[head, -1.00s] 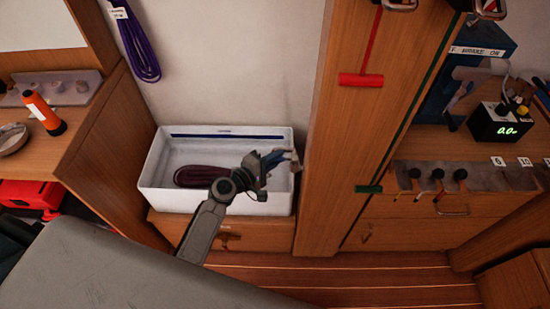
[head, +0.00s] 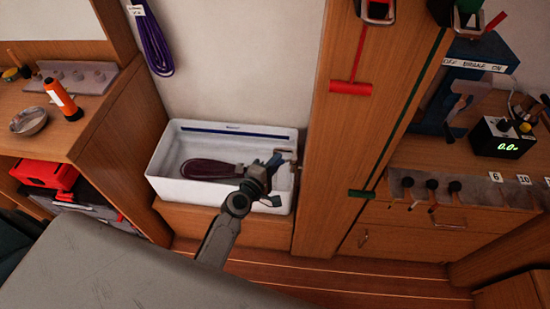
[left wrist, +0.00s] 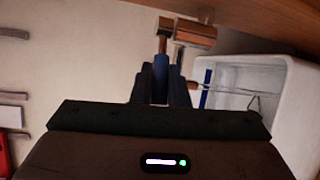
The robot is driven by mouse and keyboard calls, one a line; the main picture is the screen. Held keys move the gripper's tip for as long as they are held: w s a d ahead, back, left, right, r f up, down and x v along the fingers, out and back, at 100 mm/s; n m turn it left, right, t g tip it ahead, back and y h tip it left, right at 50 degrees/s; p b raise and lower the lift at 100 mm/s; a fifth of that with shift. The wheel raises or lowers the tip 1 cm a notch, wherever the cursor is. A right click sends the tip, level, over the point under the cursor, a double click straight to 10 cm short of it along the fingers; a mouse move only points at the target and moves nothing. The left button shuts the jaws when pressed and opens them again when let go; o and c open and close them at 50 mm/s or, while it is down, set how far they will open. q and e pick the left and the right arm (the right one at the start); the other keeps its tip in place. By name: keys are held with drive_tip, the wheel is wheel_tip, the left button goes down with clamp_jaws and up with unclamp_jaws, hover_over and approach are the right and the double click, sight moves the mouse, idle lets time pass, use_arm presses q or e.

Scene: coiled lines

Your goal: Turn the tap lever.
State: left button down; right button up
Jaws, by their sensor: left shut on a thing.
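The tap (left wrist: 196,35) shows in the left wrist view as a copper-coloured cylinder at the top, by the wall. Its lever (left wrist: 164,27) is a short metal bar reaching down to my fingertips. My left gripper (left wrist: 162,66) is shut on the lever, and the fingers hide its lower end. In the head view my left gripper (head: 273,160) is over the right back part of the white bin (head: 169,190). The tap is too small and covered to make out well there. My right gripper is not in view.
A dark coiled line (head: 207,169) lies in the bin. A purple coiled line (head: 153,40) hangs on the wall. A wooden post (head: 325,140) with a red T-handle (head: 349,88) stands close right of the bin. An orange torch (head: 63,99) stands on the left shelf.

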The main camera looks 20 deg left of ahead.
use_arm(q)
drive_tip(key=shift+s+d+n+y, duration=0.15)
drive_tip(key=shift+n+y, duration=0.25)
drive_tip(key=shift+y, duration=0.2)
drive_tip(key=c, duration=1.4)
unclamp_jaws()
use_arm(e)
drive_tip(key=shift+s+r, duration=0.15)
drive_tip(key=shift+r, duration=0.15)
use_arm(q)
drive_tip(key=shift+s, duration=0.1)
